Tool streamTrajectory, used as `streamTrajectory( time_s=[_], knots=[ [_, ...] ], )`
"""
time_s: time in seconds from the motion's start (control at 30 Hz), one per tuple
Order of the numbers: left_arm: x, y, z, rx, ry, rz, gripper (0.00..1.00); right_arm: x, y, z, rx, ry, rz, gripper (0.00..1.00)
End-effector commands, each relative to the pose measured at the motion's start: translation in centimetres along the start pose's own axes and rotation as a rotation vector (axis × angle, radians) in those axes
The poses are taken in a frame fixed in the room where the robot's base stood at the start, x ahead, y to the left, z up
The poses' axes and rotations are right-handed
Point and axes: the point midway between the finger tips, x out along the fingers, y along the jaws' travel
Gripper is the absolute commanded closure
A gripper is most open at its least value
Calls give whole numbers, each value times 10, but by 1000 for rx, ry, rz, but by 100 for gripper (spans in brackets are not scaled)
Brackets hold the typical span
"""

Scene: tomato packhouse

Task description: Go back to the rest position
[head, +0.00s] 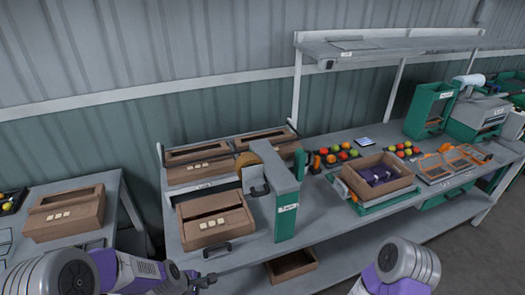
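My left arm comes in from the lower left, and its dark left gripper (203,281) hangs low in front of the near edge of the grey bench (330,245), beneath the cardboard box with white labels. It is small and dark, so I cannot tell whether its fingers are open or shut. I see nothing clearly held in it. Of my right arm, only purple and white links show at the bottom, right of the middle. My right gripper is out of the picture.
Cardboard boxes (215,238) stand at the bench's left, beside a green and grey post (287,205). An open carton (350,180) with purple contents, tomato trays (330,160) and orange-framed trays (435,172) are further right. A brown open box (291,266) sits below. Another box (66,228) stands on the left table.

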Motion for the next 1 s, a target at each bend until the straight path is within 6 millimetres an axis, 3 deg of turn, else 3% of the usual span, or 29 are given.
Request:
streamTrajectory(
  time_s=[0.27, 0.4, 0.6, 0.73, 1.0],
  knots=[
    [67, -58, 3, 460, -10, -100, 56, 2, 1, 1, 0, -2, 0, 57],
    [106, -107, 15, 811, -77, -143, 56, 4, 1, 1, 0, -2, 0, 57],
    [136, -157, 38, 1180, -184, -130, 56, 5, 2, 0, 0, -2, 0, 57],
    [141, -168, 45, 1278, -212, -112, 56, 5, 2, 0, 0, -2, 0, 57],
    [142, -169, 46, 1296, -216, -108, 56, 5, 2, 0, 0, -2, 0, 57]
  ],
)
